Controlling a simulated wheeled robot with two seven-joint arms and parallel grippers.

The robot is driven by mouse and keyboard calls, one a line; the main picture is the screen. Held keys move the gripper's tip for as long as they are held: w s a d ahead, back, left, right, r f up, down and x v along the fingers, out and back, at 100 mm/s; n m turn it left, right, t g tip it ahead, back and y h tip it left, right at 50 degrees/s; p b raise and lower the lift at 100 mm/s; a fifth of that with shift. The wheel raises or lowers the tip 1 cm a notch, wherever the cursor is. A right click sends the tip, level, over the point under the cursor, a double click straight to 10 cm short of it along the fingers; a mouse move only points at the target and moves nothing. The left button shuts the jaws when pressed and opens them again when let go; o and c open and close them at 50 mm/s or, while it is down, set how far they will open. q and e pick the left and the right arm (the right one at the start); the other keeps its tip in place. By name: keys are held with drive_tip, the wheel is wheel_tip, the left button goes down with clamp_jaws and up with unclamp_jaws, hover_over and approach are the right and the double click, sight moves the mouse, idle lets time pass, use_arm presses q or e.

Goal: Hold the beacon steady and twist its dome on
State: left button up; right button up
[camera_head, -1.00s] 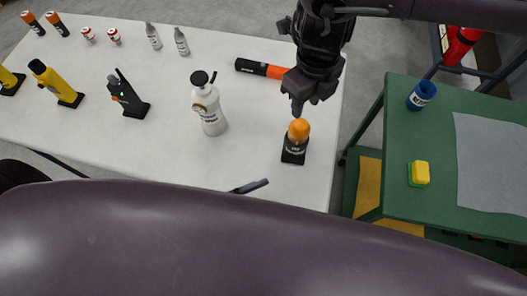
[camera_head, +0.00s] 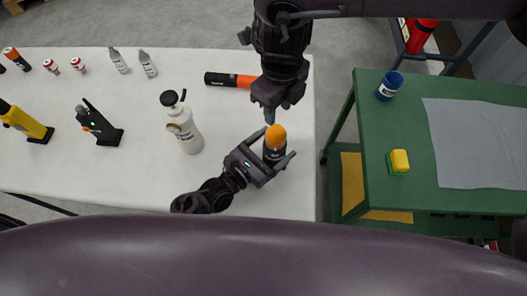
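The beacon stands upright on the white table, with an orange dome (camera_head: 275,136) on top of a black body (camera_head: 273,156). My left gripper (camera_head: 276,148) reaches in from the lower left. Its two fingers are spread on either side of the black body, and I cannot tell whether they touch it. My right gripper (camera_head: 277,113) hangs from above, just over the dome, with its fingers pointing down. They look apart, with nothing seen between them. Whether a fingertip touches the dome is unclear.
A white bottle (camera_head: 184,125) stands left of my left gripper. A black and orange torch (camera_head: 232,80) lies behind it. Further left are a black device (camera_head: 98,123) and a yellow one (camera_head: 25,123). A green table (camera_head: 440,205) stands at right, with a blue cup (camera_head: 390,87) and yellow block (camera_head: 399,161).

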use_arm(q)
drive_tip(key=shift+w+d, duration=0.2)
